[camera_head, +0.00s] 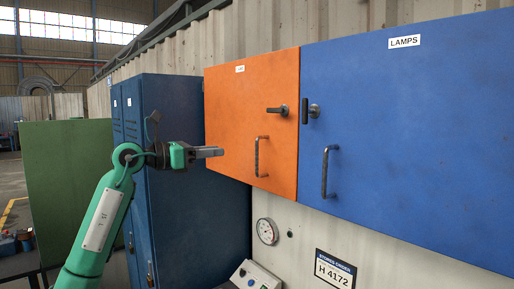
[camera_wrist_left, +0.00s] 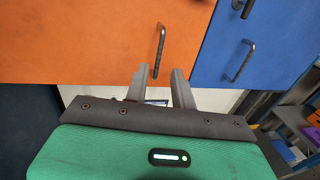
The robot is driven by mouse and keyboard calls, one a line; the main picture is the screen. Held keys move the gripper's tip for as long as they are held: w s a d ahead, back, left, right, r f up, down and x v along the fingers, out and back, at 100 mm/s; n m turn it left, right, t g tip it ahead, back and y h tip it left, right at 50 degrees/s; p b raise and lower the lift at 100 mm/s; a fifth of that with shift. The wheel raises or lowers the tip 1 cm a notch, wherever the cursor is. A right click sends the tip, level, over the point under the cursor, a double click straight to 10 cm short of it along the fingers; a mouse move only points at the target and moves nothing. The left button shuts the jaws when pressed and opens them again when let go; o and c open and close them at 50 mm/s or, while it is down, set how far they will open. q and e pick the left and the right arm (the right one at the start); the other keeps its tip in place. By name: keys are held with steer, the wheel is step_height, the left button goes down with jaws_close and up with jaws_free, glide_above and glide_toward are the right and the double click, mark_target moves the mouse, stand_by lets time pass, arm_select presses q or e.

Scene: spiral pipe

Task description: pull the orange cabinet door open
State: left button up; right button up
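The orange cabinet door (camera_head: 228,105) is shut, hung on the corrugated wall. It has a dark vertical bar handle (camera_head: 257,156) low on its right half. A dark latch lever (camera_head: 277,110) above the handle lies horizontal. My left gripper (camera_head: 218,152) is left of the handle, at about its height in the picture, and apart from it. In the left wrist view the gripper (camera_wrist_left: 160,80) has its two fingers spread with nothing between them. The handle (camera_wrist_left: 158,50) appears just beyond the gap, over the orange door (camera_wrist_left: 75,40). My right gripper is not in view.
A blue door (camera_head: 410,130) labelled LAMPS adjoins on the right, with its own handle (camera_head: 325,172) and a vertical lever (camera_head: 305,111). A tall blue locker (camera_head: 200,225) stands behind my left arm. A gauge (camera_head: 267,231) and a control box (camera_head: 255,276) are below.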

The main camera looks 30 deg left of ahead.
mark_target(258, 148)
arm_select(q)
steer(key=p+x, duration=0.7)
steer(key=x, duration=0.6)
steer(key=shift+w+d, duration=0.2)
steer(key=shift+d, duration=0.05)
jaws_close()
